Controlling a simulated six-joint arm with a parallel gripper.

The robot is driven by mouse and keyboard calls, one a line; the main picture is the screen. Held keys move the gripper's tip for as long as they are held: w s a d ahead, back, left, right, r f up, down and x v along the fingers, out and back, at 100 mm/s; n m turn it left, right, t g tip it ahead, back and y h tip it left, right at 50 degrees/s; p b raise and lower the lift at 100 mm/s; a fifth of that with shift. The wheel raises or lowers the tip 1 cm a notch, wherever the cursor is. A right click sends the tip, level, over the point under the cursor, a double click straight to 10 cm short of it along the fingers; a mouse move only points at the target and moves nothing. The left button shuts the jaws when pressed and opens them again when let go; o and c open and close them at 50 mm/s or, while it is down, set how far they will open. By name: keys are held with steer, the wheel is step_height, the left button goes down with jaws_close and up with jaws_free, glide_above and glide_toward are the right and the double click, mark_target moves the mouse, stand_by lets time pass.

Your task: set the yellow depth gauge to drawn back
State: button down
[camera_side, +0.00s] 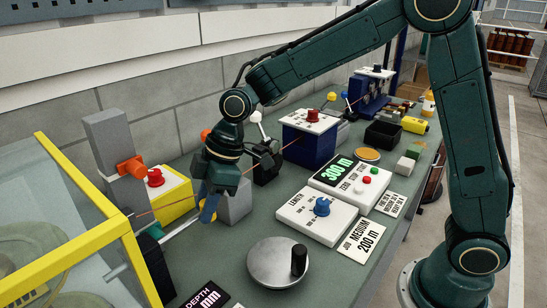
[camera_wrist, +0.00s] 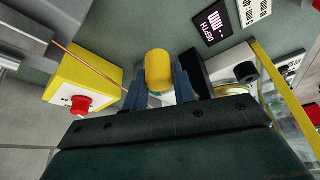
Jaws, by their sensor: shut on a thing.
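The yellow depth gauge shows in the wrist view as a rounded yellow knob (camera_wrist: 158,70). It sits between the two blue fingers of my gripper (camera_wrist: 160,92), which are shut on it. How far the gauge is drawn out cannot be read.
A yellow box (camera_side: 174,199) with a red button stands left of my gripper, and a grey block (camera_side: 236,207) is close on its right. A yellow-framed guard (camera_side: 90,183) stands at front left. A silver crank disc (camera_side: 270,267) and white panels (camera_side: 316,219) lie to the right.

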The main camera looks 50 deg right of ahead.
steer(key=shift+d, duration=0.3)
steer(key=c, duration=1.3)
jaws_free()
steer(key=shift+o, duration=0.9)
steer(key=v, duration=1.3)
steer(key=shift+r, duration=0.4)
steer(key=shift+s+d, duration=0.1)
steer(key=shift+s, duration=0.05)
